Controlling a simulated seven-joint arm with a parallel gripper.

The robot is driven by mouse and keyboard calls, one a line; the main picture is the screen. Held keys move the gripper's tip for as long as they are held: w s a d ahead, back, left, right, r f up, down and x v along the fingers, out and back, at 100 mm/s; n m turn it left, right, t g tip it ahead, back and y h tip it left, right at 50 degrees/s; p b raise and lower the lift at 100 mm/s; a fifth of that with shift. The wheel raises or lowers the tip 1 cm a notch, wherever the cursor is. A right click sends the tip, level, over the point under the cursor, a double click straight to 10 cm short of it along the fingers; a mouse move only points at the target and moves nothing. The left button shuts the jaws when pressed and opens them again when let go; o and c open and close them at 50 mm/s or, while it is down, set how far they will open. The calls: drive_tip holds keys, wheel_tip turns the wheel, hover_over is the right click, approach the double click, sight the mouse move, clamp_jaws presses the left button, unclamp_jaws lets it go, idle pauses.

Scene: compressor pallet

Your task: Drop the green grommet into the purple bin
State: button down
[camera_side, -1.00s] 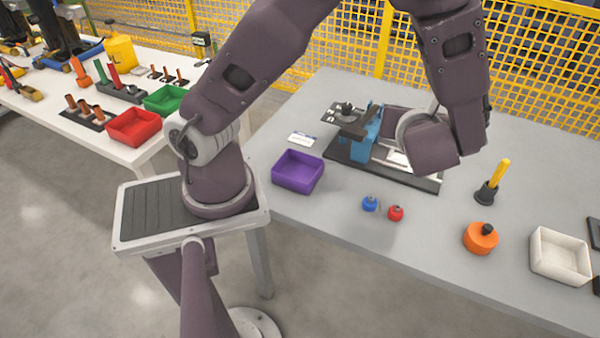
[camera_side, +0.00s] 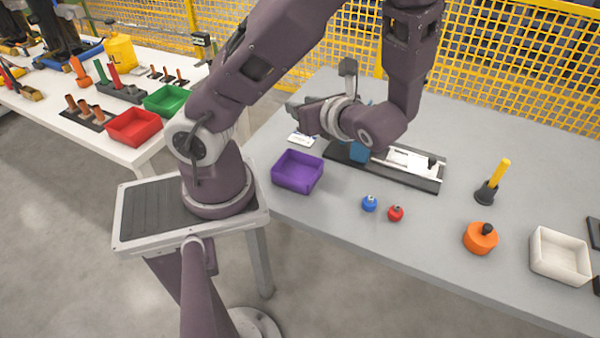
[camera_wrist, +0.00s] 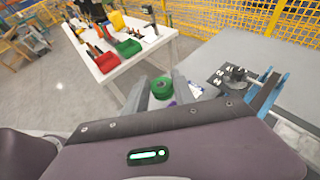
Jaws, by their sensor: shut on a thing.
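My gripper (camera_wrist: 162,84) is shut on the green grommet (camera_wrist: 161,90), a ring-shaped piece that shows between the two grey fingers in the wrist view. In the side view the gripper end (camera_side: 296,106) points left, raised above the table, just behind and above the purple bin. The grommet cannot be made out in that view. The purple bin (camera_side: 297,183) stands open at the table's near left edge, and no contents show in it. In the wrist view only a small purple patch shows beside the grommet.
A dark base plate with a blue fixture (camera_side: 361,152) lies right of the bin, partly hidden by my arm. A white card (camera_side: 301,139) lies behind the bin. Blue (camera_side: 369,204) and red (camera_side: 396,214) knobs stand in front. A side table (camera_side: 150,155) holds red and green bins.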

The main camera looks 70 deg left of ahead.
wheel_tip(320, 180, down, 16)
drive_tip(key=shift+f, duration=0.2)
idle(0.4)
drive_tip(key=c, duration=0.9)
unclamp_jaws()
drive_tip(key=shift+c, duration=0.2)
drive_tip(key=v, duration=0.7)
drive_tip(key=shift+r, duration=0.1)
